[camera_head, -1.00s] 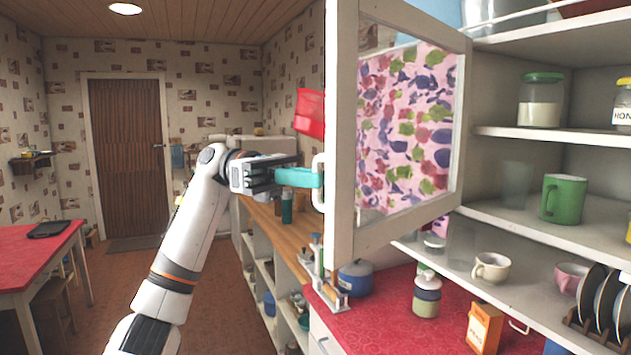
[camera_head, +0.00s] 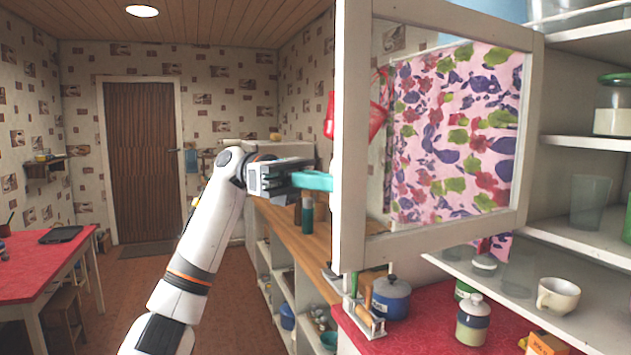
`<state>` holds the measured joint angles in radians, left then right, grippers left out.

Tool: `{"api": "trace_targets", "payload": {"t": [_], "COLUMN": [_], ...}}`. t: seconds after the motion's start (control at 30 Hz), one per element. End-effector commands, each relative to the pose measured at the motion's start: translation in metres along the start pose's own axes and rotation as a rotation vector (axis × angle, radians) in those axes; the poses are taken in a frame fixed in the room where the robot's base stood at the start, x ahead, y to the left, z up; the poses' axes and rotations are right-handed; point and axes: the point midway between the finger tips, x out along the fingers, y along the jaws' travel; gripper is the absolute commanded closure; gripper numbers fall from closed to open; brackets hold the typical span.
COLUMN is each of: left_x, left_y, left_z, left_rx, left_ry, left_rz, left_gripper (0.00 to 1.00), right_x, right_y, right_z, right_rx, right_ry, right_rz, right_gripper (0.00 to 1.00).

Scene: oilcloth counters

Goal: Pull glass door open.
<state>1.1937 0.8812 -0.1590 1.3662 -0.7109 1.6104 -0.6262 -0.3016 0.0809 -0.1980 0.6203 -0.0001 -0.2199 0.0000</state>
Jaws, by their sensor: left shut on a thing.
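The glass door (camera_head: 352,150) of the wall cupboard stands swung open, with its white frame edge toward me. Its glass pane shows a pink flowered cloth (camera_head: 455,135) behind it. My left gripper (camera_head: 316,181) has its teal fingers at the left side of the door's near edge, shut on the door's handle. The handle itself is hidden behind the door edge in this view. My right gripper is not in view.
Open cupboard shelves (camera_head: 590,235) at right hold a cream cup (camera_head: 557,296) and jars. The floor at left centre is clear.

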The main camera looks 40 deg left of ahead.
Motion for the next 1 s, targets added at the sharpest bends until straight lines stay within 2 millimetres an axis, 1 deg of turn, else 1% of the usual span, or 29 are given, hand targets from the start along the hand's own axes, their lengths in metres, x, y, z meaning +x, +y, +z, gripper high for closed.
{"api": "trace_targets", "payload": {"t": [0.07,0.1,0.2,0.67,0.77,0.83,1.0], "left_x": [0.002,0.002,0.001,-0.002,-0.011,-0.022,-0.060], "left_y": [-0.003,-0.003,-0.002,-0.001,-0.001,-0.001,-0.001], "left_z": [-0.001,-0.001,-0.001,-0.001,0.000,0.000,-0.001], "left_rx": [-0.004,-0.004,-0.003,-0.001,0.000,0.000,0.000], "left_ry": [0.005,0.005,0.004,0.003,0.004,0.006,0.008], "left_rz": [-0.007,-0.007,-0.005,-0.003,-0.004,-0.005,-0.007], "left_gripper": [1.00,0.83,0.68,0.68,0.68,0.68,0.68], "right_x": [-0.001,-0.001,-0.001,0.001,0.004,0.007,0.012], "right_y": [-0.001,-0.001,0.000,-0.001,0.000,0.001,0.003], "right_z": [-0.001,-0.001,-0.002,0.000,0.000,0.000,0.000], "right_rx": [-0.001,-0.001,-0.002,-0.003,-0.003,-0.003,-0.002], "right_ry": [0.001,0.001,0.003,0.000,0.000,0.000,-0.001], "right_rz": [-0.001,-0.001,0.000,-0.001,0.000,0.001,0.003], "right_gripper": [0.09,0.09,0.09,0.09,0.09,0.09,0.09]}}
